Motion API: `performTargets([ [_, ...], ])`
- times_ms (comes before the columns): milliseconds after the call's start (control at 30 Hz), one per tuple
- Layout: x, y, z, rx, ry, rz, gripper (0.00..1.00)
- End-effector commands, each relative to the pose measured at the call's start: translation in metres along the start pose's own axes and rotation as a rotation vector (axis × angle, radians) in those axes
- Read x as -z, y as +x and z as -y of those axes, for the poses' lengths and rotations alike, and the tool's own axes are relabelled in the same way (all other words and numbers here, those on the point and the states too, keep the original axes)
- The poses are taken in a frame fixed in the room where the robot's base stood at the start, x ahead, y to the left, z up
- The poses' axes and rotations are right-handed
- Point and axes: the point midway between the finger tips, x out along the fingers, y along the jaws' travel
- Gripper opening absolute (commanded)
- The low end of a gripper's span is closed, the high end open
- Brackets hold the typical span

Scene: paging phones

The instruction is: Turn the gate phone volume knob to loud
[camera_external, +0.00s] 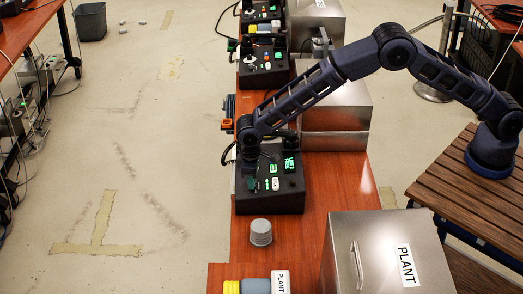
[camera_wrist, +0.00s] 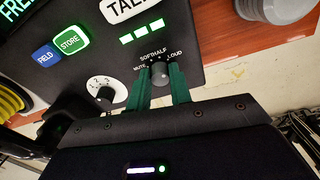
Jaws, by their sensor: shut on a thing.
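In the wrist view, a small dark grey knob (camera_wrist: 159,74) stands on a black phone panel (camera_wrist: 198,60), under an arc of words reading MUTE, SOFT, HALF and LOUD. My gripper (camera_wrist: 160,80) has its two green fingers shut on the knob, one on each side. The knob's pointer seems to face the middle of the arc, but its exact setting is hard to tell. In the external view, my arm reaches down to the nearest whole phone (camera_external: 285,202) on the red bench. No gate label is readable on it.
A second round knob (camera_wrist: 105,95) with a numbered white dial sits left of my fingers. A lit STORE button (camera_wrist: 69,40) and a blue FIELD button (camera_wrist: 46,55) are nearby. A grey cup-like object (camera_external: 261,233) and a steel PLANT box (camera_external: 375,240) stand nearer the camera.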

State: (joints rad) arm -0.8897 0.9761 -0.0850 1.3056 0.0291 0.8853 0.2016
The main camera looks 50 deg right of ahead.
Motion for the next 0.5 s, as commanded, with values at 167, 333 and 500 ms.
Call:
performTargets([
  [167,0.0001,-0.0003,0.0004,-0.006,0.043,0.001,0.0],
  [333,0.0002,-0.0003,0.0004,-0.008,0.058,0.001,0.0],
  [500,0.0002,-0.0003,0.0003,-0.008,0.058,0.001,0.0],
])
